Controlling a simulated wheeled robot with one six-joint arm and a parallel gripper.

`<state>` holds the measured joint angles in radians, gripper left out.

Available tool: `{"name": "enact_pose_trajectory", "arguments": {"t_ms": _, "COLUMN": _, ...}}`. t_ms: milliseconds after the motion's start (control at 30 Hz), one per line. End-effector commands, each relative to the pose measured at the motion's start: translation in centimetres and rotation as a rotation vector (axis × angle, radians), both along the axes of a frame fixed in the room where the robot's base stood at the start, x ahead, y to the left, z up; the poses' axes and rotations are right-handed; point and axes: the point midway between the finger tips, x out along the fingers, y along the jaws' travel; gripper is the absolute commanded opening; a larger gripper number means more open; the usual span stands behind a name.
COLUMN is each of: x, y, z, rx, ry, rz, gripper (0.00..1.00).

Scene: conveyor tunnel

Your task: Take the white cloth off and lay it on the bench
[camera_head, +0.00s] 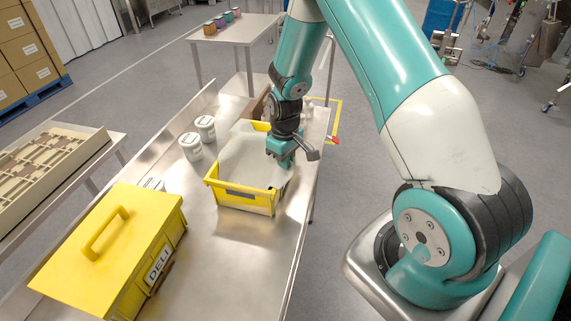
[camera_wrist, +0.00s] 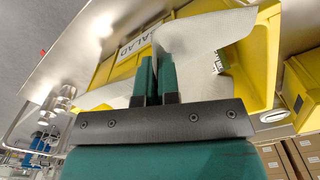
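The white cloth (camera_head: 245,157) lies draped over a yellow crate (camera_head: 228,197) on the steel bench (camera_head: 235,270). It covers most of the crate's opening. My gripper (camera_head: 284,161) is at the crate's right side, at the cloth's edge. In the wrist view my gripper's two fingers (camera_wrist: 156,72) are close together with a raised fold of the cloth (camera_wrist: 198,36) between them. The yellow crate (camera_wrist: 262,55) shows around the cloth there, with a label reading SALAD. Its contents are mostly hidden; a small green-marked item shows beside the cloth in the wrist view.
A closed yellow DELI box (camera_head: 115,255) with a handle stands at the front left of the bench. White jars (camera_head: 191,146) stand left of the crate. Bare bench lies in front of the crate. A tray (camera_head: 45,170) is on a side table at left.

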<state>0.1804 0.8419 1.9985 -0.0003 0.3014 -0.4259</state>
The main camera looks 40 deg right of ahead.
Motion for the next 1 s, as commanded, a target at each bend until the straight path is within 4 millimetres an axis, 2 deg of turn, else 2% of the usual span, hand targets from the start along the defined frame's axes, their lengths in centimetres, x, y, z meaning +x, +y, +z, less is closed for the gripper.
{"name": "enact_pose_trajectory", "arguments": {"t_ms": 167, "x": 0.0, "y": 0.0, "z": 0.1, "rx": 0.0, "ry": 0.0, "rz": 0.0, "gripper": 0.0}}
{"name": "enact_pose_trajectory", "arguments": {"t_ms": 267, "x": 0.0, "y": 0.0, "z": 1.0, "rx": -0.001, "ry": -0.001, "rz": 0.0, "gripper": 0.0}}
{"name": "enact_pose_trajectory", "arguments": {"t_ms": 800, "x": 0.0, "y": 0.0, "z": 11.9, "rx": -0.001, "ry": -0.001, "rz": 0.0, "gripper": 0.0}}
{"name": "enact_pose_trajectory", "arguments": {"t_ms": 1000, "x": 0.0, "y": 0.0, "z": 12.0, "rx": 0.0, "ry": 0.0, "rz": 0.0, "gripper": 0.0}}
